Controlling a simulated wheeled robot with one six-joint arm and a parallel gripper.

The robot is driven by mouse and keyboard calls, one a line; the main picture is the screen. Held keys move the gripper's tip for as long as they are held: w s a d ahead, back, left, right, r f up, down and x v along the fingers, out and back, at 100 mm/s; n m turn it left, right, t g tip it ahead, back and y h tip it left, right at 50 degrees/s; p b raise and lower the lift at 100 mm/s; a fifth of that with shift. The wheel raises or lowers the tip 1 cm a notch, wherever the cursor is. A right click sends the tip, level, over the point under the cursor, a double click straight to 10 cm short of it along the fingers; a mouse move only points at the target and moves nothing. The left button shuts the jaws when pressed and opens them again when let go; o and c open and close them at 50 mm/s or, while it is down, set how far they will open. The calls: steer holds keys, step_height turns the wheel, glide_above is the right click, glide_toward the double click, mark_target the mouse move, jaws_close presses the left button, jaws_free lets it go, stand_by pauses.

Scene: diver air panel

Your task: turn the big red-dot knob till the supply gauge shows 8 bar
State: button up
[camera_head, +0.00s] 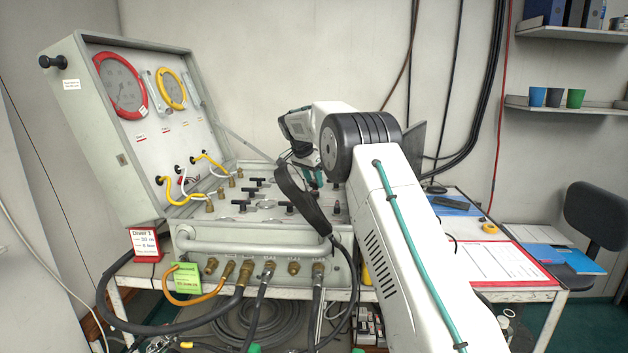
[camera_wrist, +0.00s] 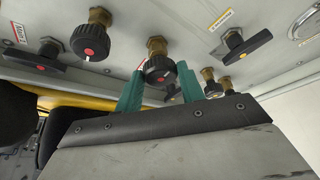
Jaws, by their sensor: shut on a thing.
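In the wrist view, my gripper (camera_wrist: 160,84) has its two green fingers on either side of a black ribbed knob (camera_wrist: 158,71) with a red dot, on a brass stem. The fingers are shut on it. A second black knob with a red dot (camera_wrist: 90,42) is to its left, clear of the fingers. In the head view, my gripper (camera_head: 313,178) reaches down to the panel's right part, where my arm hides the knobs. A gauge (camera_wrist: 306,24) is cut off at the wrist view's right edge; I cannot read it or tell whether it is the supply gauge.
Black T-handles (camera_wrist: 240,46) flank the knobs, one on each side. The open lid (camera_head: 115,150) carries a red-rimmed gauge (camera_head: 120,85) and a yellow-rimmed gauge (camera_head: 171,88), both too small to read. Hoses (camera_head: 262,305) hang from the panel's front.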

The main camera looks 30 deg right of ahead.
steer(key=shift+d, duration=0.1)
stand_by(0.3)
steer(key=o, duration=1)
steer(key=shift+c, duration=0.2)
steer(key=shift+r, duration=0.15)
steer(key=shift+a+r, duration=0.25)
steer(key=shift+r, duration=0.1)
steer(key=v, duration=0.6)
steer(key=shift+a+r, duration=0.2)
steer(key=shift+r, duration=0.15)
steer(key=shift+s, duration=0.1)
